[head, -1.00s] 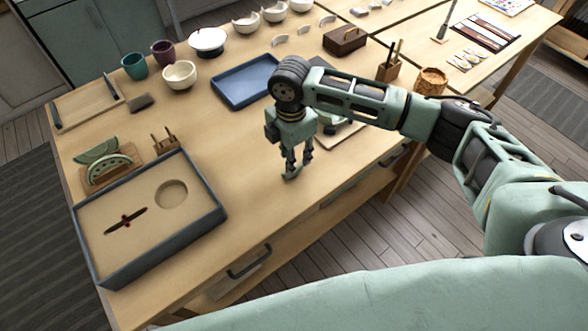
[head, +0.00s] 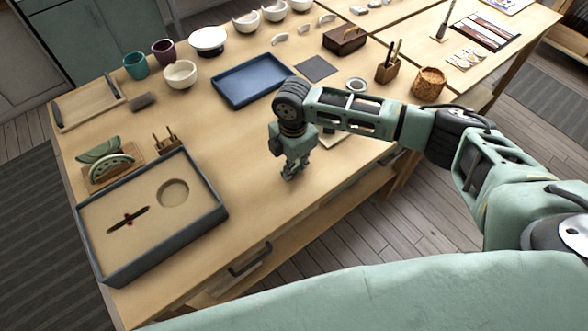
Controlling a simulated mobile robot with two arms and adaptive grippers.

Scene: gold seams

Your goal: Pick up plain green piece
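A plain green piece (head: 93,150), curved like part of a bowl or plate, rests at the left of the table. Just in front of it is a second green piece (head: 111,168) with a pale face and a row of dark marks. Both are on a small wooden stand (head: 128,174). My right gripper (head: 290,174) points down over the middle of the table, well to the right of both green pieces. I see nothing held in it. Its fingers overlap in this view, so their opening is unclear. My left gripper is out of view.
A grey-rimmed tray (head: 216,216) with a round recess lies in front of the green pieces. A small wooden rack (head: 167,143) stands beside them. A blue tray (head: 250,80), cups and bowls are farther back. The table between the grey-rimmed tray and my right gripper is clear.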

